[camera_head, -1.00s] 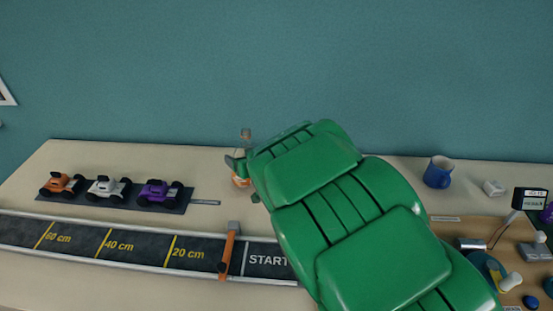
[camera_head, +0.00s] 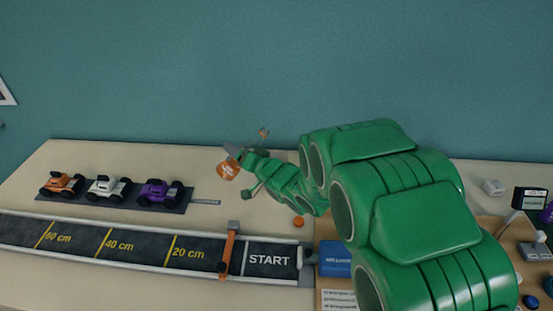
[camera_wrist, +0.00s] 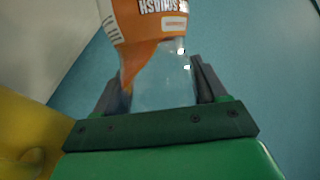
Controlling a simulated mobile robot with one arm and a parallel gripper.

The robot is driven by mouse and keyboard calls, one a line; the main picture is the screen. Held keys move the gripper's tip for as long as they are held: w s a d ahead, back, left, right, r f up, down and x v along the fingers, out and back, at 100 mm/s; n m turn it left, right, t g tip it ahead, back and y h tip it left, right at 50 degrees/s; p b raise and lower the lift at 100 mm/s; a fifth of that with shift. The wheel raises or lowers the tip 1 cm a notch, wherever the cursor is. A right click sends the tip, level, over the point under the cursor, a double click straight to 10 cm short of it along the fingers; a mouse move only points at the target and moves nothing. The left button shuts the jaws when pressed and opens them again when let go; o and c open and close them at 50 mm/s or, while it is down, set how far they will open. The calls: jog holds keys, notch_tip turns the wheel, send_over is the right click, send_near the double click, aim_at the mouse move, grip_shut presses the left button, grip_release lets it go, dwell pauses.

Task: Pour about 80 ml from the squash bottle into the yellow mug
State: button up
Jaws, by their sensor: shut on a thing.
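The squash bottle (camera_wrist: 165,85) is clear with an orange label and shows between the fingers in the wrist view. Orange squash lies against one side of it below the label. My gripper (camera_wrist: 160,92) is shut on the bottle's clear part. In the head view my gripper (camera_head: 243,170) is above the back of the table, with the bottle's orange part (camera_head: 228,171) at its lower left; the bottle looks tilted. A yellow rounded surface (camera_wrist: 25,120) fills the wrist view's lower left; I cannot tell whether it is the mug. No yellow mug shows in the head view; my arm covers much of the right.
A track (camera_head: 120,245) with an orange gate (camera_head: 229,250) runs along the front left. Several toy cars stand on a dark mat (camera_head: 195,203) behind it. A small orange thing (camera_head: 298,222) lies near START. A blue box (camera_head: 335,260) and electronics lie right.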

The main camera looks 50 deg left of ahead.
jog(key=shift+s+a+f+m+y, duration=0.25)
jog(key=shift+s+m+y, duration=0.25)
jog(key=shift+m, duration=0.4)
jog(key=m, duration=0.1)
jog(key=r+m+y, duration=0.1)
jog(key=shift+s+a+m, duration=0.15)
jog(key=shift+s+m, duration=0.25)
jog(key=shift+w+d+r+m+y, duration=0.1)
jog(key=shift+w+m+y, duration=0.15)
jog(key=shift+m, duration=0.25)
jog(key=shift+w+d+r+m+y, duration=0.1)
jog(key=shift+w+m+y, duration=0.05)
jog(key=shift+m+y, duration=0.3)
jog(key=shift+f+m+t, duration=0.25)
jog(key=shift+m+t, duration=0.05)
jog(key=shift+m, duration=0.05)
jog(key=shift+f+m, duration=0.45)
jog(key=shift+m, duration=0.25)
jog(key=shift+r+m+t+y, duration=0.3)
jog(key=shift+r+t+y, duration=0.05)
jog(key=shift+t+y, duration=0.05)
jog(key=shift+s+a+r+m, duration=0.2)
jog(key=shift+s+m, duration=0.1)
jog(key=shift+s, duration=0.15)
jog(key=shift+r+m, duration=0.25)
jog(key=shift+m, duration=0.05)
